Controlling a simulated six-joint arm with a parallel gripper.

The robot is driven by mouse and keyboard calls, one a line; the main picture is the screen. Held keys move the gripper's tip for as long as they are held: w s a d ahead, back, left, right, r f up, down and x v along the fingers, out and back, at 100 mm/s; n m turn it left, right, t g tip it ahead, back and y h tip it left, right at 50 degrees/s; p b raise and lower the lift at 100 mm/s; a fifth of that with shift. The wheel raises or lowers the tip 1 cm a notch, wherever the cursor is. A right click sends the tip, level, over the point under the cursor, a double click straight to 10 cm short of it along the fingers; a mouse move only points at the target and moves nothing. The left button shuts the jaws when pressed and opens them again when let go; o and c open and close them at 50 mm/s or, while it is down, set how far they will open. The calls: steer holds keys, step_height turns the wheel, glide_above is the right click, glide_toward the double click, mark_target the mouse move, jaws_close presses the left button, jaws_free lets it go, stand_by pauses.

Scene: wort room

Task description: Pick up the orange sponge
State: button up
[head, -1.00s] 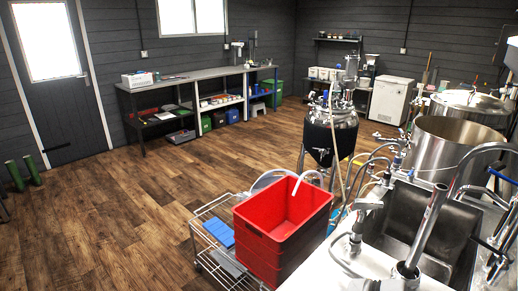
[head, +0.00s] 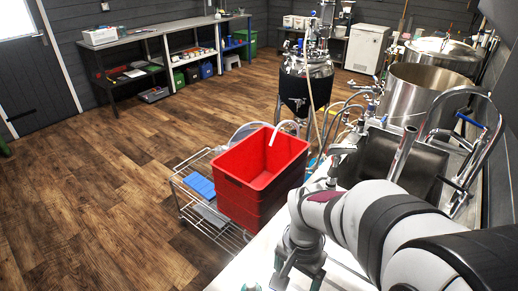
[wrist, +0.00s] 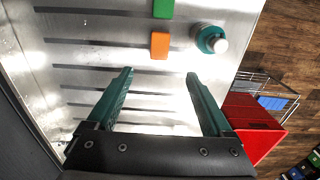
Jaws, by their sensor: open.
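The orange sponge (wrist: 160,46) lies on a metal drainboard (wrist: 90,58) with dark grooves, in the upper middle of the wrist view. My gripper (wrist: 160,78) is open and empty, its two green fingers spread wide. The sponge shows beyond the fingertips, between them in the picture, and is not touched. In the head view my gripper (head: 298,272) hangs low at the bottom, over the pale counter, and its fingers are partly cut off by the frame edge. I cannot make out the sponge in the head view.
A green block (wrist: 163,8) lies just beyond the sponge. A teal bottle with a white cap (wrist: 211,40) stands to the sponge's right. A red crate (head: 262,172) stands on a wire cart (head: 180,183) beside the counter. A tall faucet (head: 405,150) rises by the sink.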

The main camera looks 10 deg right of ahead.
step_height(320, 180, down, 14)
steer(key=shift+s+r, duration=0.15)
steer(key=shift+r, duration=0.05)
jaws_close()
stand_by(0.4)
step_height(320, 180, up, 4)
steer(key=shift+r, duration=0.2)
steer(key=s+d+r, duration=0.6)
steer(key=d, duration=0.3)
steer(key=shift+s+d+r, duration=0.2)
steer(key=shift+d+r, duration=0.15)
